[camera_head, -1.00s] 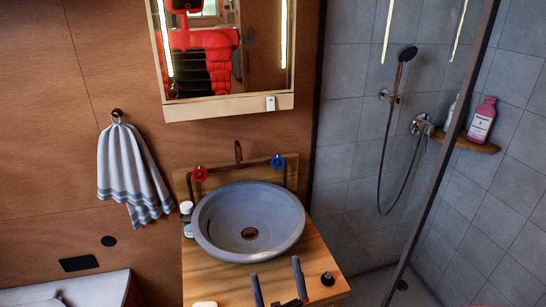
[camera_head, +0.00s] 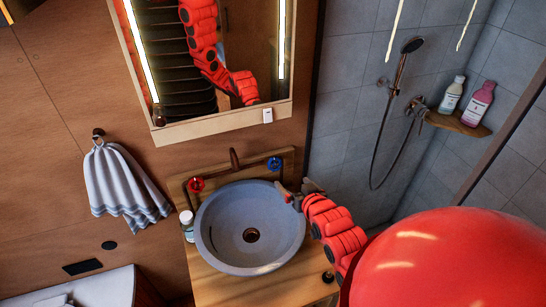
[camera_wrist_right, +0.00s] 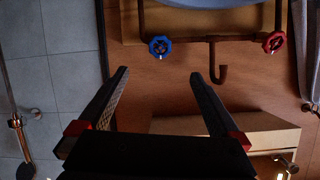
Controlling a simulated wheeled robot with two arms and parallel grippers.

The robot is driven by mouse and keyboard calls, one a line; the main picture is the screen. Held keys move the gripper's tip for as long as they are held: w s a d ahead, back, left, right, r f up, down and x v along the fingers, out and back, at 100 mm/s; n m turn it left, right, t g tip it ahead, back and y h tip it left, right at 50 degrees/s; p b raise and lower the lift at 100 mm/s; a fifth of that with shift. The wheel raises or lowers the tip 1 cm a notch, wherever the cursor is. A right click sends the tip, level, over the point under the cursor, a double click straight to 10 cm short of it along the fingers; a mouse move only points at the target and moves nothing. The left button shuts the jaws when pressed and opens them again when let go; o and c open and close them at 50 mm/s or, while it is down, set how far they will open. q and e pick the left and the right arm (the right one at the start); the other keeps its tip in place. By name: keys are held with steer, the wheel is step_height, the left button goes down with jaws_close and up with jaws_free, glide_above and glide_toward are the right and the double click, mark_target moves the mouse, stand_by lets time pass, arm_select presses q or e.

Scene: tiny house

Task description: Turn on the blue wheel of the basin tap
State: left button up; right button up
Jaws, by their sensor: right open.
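The blue wheel (camera_head: 274,163) of the tap is at the back right of the basin (camera_head: 205,236). The red wheel (camera_head: 196,184) is at the back left, with the dark spout (camera_head: 234,159) between them. My right gripper (camera_head: 298,187) is open and empty by the basin's right rim, a little to the right of and nearer than the blue wheel. The right wrist view is upside down. There the blue wheel (camera_wrist_right: 160,45) is beyond the open fingers, between their lines and apart from them. My left gripper is not in view.
A mirror cabinet (camera_head: 215,122) hangs above the tap. A small bottle (camera_head: 187,228) stands left of the basin on the wooden counter (camera_head: 205,277). A striped towel (camera_head: 122,185) hangs at left; a shower shelf (camera_head: 458,124) with bottles is at right.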

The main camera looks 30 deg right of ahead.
mark_target(275, 165)
steer(key=b+x, duration=0.2)
steer(key=x, duration=1.3)
steer(key=shift+w+d+r, duration=0.1)
steer(key=shift+w, duration=0.2)
steer(key=shift+x, duration=0.85)
